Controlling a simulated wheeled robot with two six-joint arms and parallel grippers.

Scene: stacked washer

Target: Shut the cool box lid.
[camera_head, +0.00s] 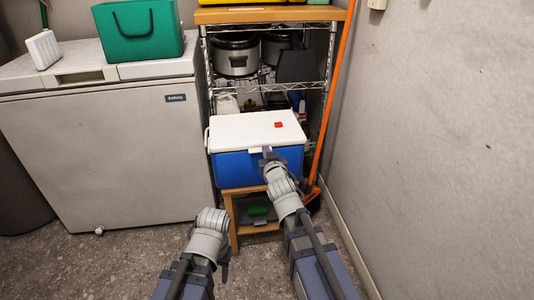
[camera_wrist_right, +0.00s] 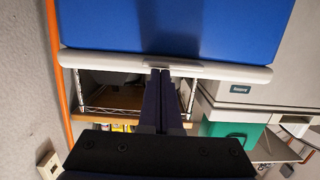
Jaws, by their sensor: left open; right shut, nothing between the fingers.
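The cool box has a blue body (camera_head: 232,169) and a white lid (camera_head: 257,131) with a small red mark on top. The lid lies over the body, and I see no clear gap between them. My right gripper (camera_head: 267,153) is shut and empty at the middle of the lid's front edge. In the right wrist view, my right fingertips (camera_wrist_right: 160,74) are at the pale tab on the white lid edge (camera_wrist_right: 100,62), below the blue front (camera_wrist_right: 180,28); I cannot tell if they touch. My left gripper (camera_head: 224,264) is open, low in front of the box and empty.
A wooden stand (camera_head: 233,214) holds the cool box. A wire shelf (camera_head: 265,88) with cookers stands behind it. A white chest freezer (camera_head: 105,150) is at the left, with a green box (camera_head: 140,30) on top. An orange pole (camera_head: 333,100) leans at the right, by the wall.

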